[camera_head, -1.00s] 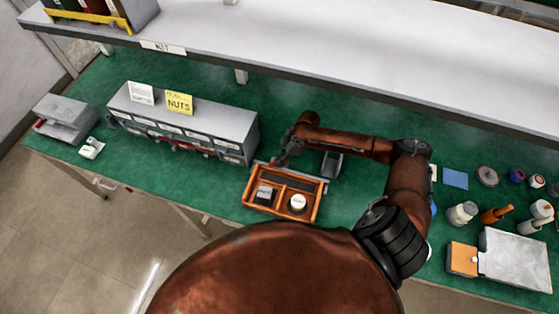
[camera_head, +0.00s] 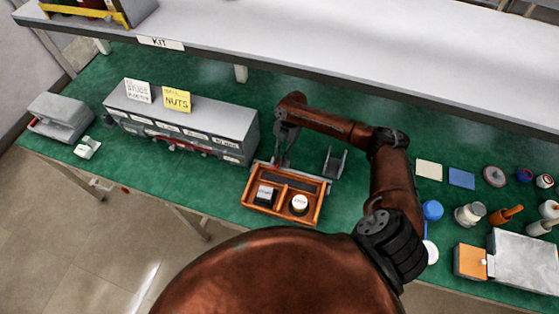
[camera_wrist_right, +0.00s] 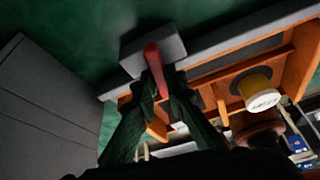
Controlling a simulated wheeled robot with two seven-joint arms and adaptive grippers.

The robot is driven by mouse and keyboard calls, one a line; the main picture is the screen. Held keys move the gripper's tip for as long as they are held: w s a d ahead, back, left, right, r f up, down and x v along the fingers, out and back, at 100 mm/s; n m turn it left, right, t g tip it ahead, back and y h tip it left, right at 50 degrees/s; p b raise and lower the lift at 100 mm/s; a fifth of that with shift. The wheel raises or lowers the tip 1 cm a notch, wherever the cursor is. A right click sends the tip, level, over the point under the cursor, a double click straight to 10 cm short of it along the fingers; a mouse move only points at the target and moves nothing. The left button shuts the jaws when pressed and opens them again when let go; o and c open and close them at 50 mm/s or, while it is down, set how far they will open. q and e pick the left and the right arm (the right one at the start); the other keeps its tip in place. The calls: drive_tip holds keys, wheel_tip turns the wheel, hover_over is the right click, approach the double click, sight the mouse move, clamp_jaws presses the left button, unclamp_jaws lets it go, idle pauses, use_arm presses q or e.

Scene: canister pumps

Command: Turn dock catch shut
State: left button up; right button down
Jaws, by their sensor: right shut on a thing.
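The red dock catch (camera_wrist_right: 153,62) is a short lever on a grey block (camera_wrist_right: 137,50) in the right wrist view. My right gripper (camera_wrist_right: 158,98) is shut on the lever, its dark fingers on either side of it. The block sits at one end of a grey rail (camera_wrist_right: 223,41) along the orange tray (camera_wrist_right: 205,72). In the head view my right gripper (camera_head: 281,161) reaches down at the back left corner of the orange tray (camera_head: 281,219); there the catch is hidden or too small to make out. My left gripper is not in view.
A grey drawer cabinet (camera_head: 185,120) stands close on the left. A small grey stand (camera_head: 334,163) is on the right. Bottles and a grey box (camera_head: 523,258) fill the far right.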

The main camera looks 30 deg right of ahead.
drive_tip(key=shift+d+n+g+h+b, duration=0.15)
drive_tip(key=shift+n+g+h+b, duration=0.2)
drive_tip(key=shift+n, duration=0.75)
drive_tip(key=shift+w, duration=0.1)
drive_tip(key=c, duration=2)
unclamp_jaws()
drive_tip(key=shift+o, duration=0.2)
drive_tip(key=v, duration=0.3)
drive_tip(key=shift+w+d, duration=0.3)
drive_tip(key=shift+w, duration=0.05)
drive_tip(key=w+d, duration=0.6)
drive_tip(key=d, duration=0.1)
drive_tip(key=shift+w, duration=0.2)
drive_tip(key=shift+w+d, duration=0.4)
drive_tip(key=shift+d, duration=0.2)
